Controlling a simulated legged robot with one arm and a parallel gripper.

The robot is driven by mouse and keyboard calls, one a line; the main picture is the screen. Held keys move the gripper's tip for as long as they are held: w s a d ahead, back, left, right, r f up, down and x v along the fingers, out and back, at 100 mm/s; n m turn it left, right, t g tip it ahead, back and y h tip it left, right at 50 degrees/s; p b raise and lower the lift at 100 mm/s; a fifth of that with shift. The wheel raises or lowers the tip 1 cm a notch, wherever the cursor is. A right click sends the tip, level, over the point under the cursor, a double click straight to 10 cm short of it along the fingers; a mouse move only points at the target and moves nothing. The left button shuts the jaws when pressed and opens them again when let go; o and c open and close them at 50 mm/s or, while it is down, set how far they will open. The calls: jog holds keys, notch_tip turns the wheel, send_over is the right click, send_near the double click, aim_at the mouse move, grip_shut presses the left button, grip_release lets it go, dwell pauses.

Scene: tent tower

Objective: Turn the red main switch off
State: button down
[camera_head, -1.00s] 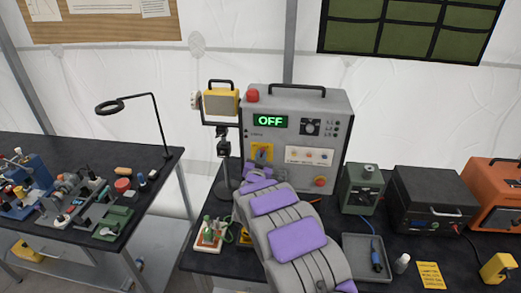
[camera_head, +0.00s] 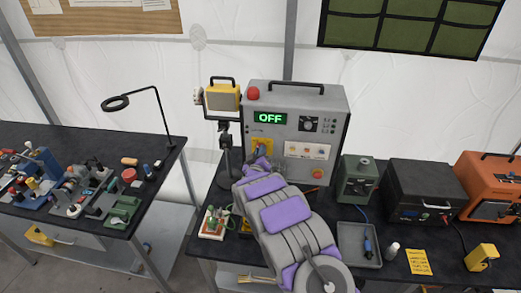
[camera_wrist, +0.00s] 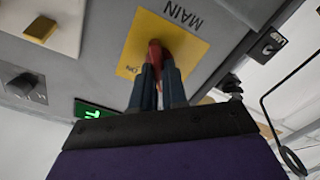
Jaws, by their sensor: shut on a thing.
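The grey control box (camera_head: 284,110) stands on the right-hand table. Its green display (camera_head: 270,118) reads OFF. The red main switch (camera_wrist: 155,53) sits on a yellow plate (camera_wrist: 137,32) marked MAIN in the wrist view. The plate (camera_head: 262,145) also shows in the head view, low on the left of the box front. My gripper (camera_wrist: 158,75) is shut on the red switch handle, with one finger on each side. The fingers hide part of the handle. In the head view my arm covers the area below the plate.
A yellow lamp (camera_head: 221,97) on a stand is left of the box. A green device (camera_head: 357,180), a grey tray (camera_head: 346,236) and a black case (camera_head: 424,190) are to the right. A tray of tools (camera_head: 214,223) is left of my arm.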

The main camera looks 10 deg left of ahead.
jog(key=shift+a+n, duration=0.2)
jog(key=shift+n, duration=0.5)
jog(key=c, duration=1.2)
grip_release()
jog(key=shift+a, duration=0.2)
jog(key=shift+o, duration=0.2)
jog(key=shift+d, duration=0.1)
jog(key=s+b, duration=0.1)
jog(key=s, duration=1.6)
jog(key=shift+s+a+f, duration=0.15)
jog(key=shift+a, duration=0.25)
